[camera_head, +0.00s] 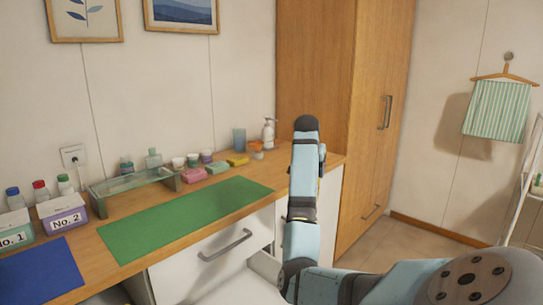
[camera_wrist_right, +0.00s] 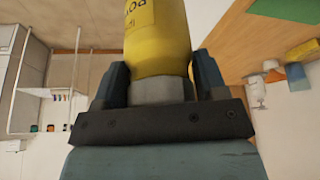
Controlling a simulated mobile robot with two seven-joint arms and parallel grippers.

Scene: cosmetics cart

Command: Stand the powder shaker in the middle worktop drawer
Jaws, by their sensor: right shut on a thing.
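The powder shaker (camera_wrist_right: 158,35) is yellow with dark printing and a pale grey band at the end nearest the wrist. My right gripper (camera_wrist_right: 161,78) is shut on that grey end, with one dark finger on each side. The shaker's far end is cut off by the top of the right wrist view. In the head view my right arm rises in front of the worktop, and its gripper and the shaker do not show. A white drawer front with a grey handle (camera_head: 226,245) lies under the green mat and looks shut. My left gripper is out of view.
The wooden worktop (camera_head: 130,205) bears a green mat (camera_head: 190,215), a blue mat (camera_head: 40,272), labelled boxes (camera_head: 64,219) with bottles, a glass-sided rack (camera_head: 130,183), soaps and a pump bottle (camera_head: 268,133). A tall wooden cabinet (camera_head: 335,80) stands right of it. Floor (camera_head: 390,245) shows beyond.

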